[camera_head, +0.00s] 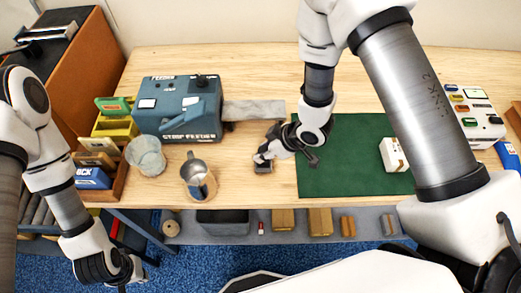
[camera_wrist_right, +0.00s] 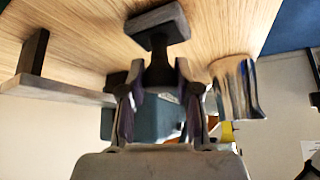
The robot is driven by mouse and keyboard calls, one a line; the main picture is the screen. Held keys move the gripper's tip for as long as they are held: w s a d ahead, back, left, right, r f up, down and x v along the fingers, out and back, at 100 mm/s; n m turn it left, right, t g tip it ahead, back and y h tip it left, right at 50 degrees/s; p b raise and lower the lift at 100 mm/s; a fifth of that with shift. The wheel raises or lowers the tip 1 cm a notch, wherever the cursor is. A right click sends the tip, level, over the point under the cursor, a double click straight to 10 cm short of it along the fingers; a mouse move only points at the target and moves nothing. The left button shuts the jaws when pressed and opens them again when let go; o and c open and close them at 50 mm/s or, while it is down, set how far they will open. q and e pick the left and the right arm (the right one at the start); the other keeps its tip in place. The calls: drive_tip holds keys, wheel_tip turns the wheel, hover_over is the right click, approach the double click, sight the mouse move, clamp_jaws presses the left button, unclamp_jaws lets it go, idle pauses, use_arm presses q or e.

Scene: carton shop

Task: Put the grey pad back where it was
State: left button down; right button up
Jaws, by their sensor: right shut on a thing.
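The grey pad (camera_wrist_right: 158,25) is a dark flat block with a narrower neck, seen in the right wrist view. My right gripper (camera_wrist_right: 160,85) is shut on its neck. In the head view the pad (camera_head: 263,167) shows just below my right gripper (camera_head: 268,155), over bare wood left of the green mat (camera_head: 340,170). I cannot tell if it touches the table. My left gripper (camera_head: 120,282) hangs low at the bottom left, away from the pad; its fingers are too unclear to judge.
A blue strip feeder (camera_head: 178,108) with a grey strip (camera_head: 253,110) stands behind. A metal jug (camera_head: 199,182) and a clear cup (camera_head: 146,157) stand left of the pad. A white box (camera_head: 393,155) is on the mat. The wood between jug and mat is mostly clear.

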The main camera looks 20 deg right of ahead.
drive_tip(key=shift+s, duration=0.1)
drive_tip(key=shift+w+a+f, duration=0.2)
drive_tip(key=shift+w+a, duration=0.1)
drive_tip(key=o, duration=0.7)
drive_tip(key=shift+w+f, duration=0.1)
drive_tip(key=shift+c, duration=0.2)
drive_tip(key=o, duration=0.4)
drive_tip(key=shift+c, duration=0.2)
use_arm(q)
drive_tip(key=shift+w+a+f, duration=0.1)
drive_tip(key=shift+a+f, duration=0.05)
drive_tip(key=shift+f, duration=0.05)
use_arm(e)
drive_tip(key=shift+s+d, duration=0.15)
drive_tip(key=shift+s, duration=0.05)
drive_tip(key=shift+r, duration=0.3)
use_arm(q)
drive_tip(key=shift+w+f+b, duration=0.1)
drive_tip(key=shift+f+b, duration=0.45)
drive_tip(key=shift+f, duration=0.25)
use_arm(e)
drive_tip(key=v, duration=1.1)
drive_tip(key=shift+r, duration=0.3)
drive_tip(key=shift+s+d, duration=0.1)
